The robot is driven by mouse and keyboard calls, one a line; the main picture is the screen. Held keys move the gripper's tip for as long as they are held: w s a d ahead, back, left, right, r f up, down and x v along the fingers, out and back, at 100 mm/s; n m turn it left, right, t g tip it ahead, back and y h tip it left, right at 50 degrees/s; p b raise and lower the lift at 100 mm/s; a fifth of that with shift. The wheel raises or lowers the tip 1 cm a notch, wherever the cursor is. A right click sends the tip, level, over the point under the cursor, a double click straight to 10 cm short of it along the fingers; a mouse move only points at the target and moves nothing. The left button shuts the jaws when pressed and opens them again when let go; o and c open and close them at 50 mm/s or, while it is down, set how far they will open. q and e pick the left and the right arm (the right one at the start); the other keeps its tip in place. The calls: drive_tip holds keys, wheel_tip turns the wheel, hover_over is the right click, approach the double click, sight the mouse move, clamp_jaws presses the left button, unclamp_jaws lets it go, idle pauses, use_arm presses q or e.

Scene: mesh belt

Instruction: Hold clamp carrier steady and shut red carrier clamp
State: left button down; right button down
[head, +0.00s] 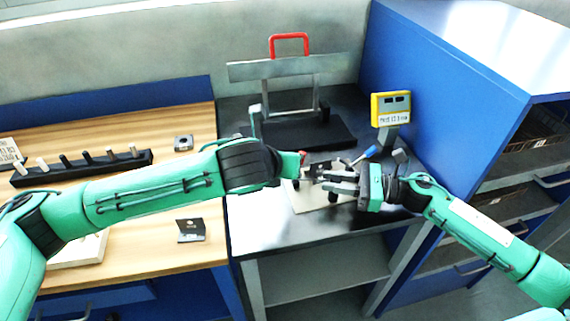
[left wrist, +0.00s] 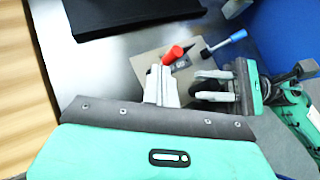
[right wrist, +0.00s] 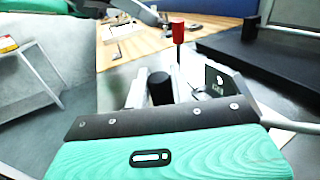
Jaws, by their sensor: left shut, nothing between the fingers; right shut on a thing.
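The red carrier clamp's handle (head: 303,157) stands up over the beige plate (head: 301,203) on the dark bench. It also shows upright in the right wrist view (right wrist: 178,32) and just past my left fingertips in the left wrist view (left wrist: 172,55). My left gripper (left wrist: 161,82) is shut and empty, close beside the red handle; whether they touch I cannot tell. My right gripper (right wrist: 160,82) is shut on a black post (right wrist: 160,90) of the clamp carrier. Most of the carrier is hidden by my grippers in the head view.
A blue-handled part (head: 365,155) lies close behind my right gripper. A yellow display (head: 391,108) and a black-based stand with a red handle (head: 289,45) are farther back. A wooden table (head: 120,235) is left, a blue cabinet (head: 450,100) right. The bench front is clear.

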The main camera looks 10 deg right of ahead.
use_arm(q)
drive_tip(key=shift+s+r, duration=0.1)
idle(0.3)
drive_tip(key=s+d+v, duration=0.1)
drive_tip(key=v, duration=1.1)
drive_tip(key=shift+s+d+r, duration=0.2)
drive_tip(key=shift+s+d, duration=0.05)
drive_tip(key=shift+s, duration=0.2)
use_arm(e)
drive_tip(key=c, duration=1.1)
unclamp_jaws()
drive_tip(key=shift+d, duration=0.15)
